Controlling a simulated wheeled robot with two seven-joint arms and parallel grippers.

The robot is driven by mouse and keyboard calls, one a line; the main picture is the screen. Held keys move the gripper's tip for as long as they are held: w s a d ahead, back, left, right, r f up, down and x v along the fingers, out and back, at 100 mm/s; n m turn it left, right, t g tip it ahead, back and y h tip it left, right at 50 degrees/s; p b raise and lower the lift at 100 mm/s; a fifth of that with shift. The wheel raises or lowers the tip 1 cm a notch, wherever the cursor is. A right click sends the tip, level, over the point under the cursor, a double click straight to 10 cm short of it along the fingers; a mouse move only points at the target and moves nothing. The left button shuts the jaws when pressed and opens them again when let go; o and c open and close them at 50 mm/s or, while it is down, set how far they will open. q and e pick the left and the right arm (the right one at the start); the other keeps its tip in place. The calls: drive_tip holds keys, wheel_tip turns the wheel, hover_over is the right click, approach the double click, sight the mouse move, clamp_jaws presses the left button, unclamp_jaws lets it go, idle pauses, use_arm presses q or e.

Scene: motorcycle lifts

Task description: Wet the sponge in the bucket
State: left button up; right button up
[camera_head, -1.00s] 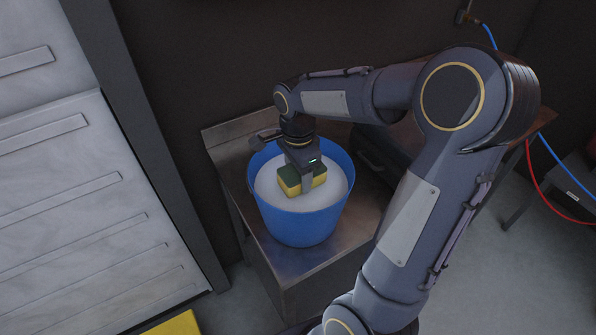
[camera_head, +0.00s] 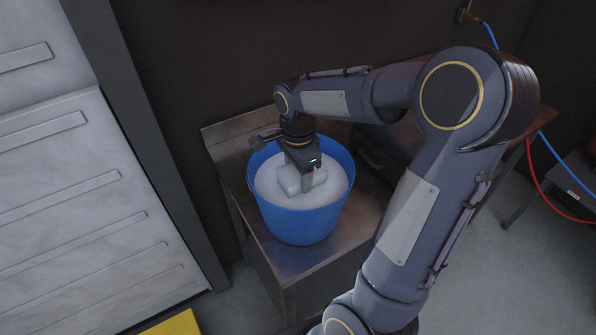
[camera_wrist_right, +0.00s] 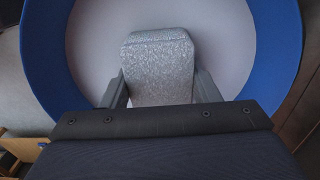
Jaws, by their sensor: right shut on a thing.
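The blue bucket (camera_head: 300,220) stands upright on a metal-topped bench and is filled with whitish liquid (camera_head: 330,196). The sponge (camera_head: 290,182) is inside the bucket, at the liquid's surface, and looks pale and whitish all over. My right gripper (camera_head: 306,184) points down into the bucket and is shut on the sponge. In the right wrist view the sponge (camera_wrist_right: 158,68) shows grey and speckled between the two fingers, with the blue bucket wall (camera_wrist_right: 48,50) around it. The sponge's underside is hidden. My left gripper is not in view.
The metal bench (camera_head: 285,262) has bare top around the bucket. A dark case (camera_head: 380,150) sits behind my right arm. Blue and red hoses (camera_head: 530,165) hang at the right. A ribbed pale panel (camera_head: 80,200) stands at the left, with something yellow (camera_head: 175,324) below.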

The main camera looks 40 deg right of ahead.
idle(0.6)
wheel_tip(320, 180, up, 4)
drive_tip(key=p, duration=0.3)
drive_tip(key=shift+r+p, duration=0.25)
drive_tip(key=shift+p, duration=0.15)
drive_tip(key=shift+r+p, duration=0.8)
drive_tip(key=shift+r, duration=0.45)
drive_tip(key=shift+s+f, duration=0.1)
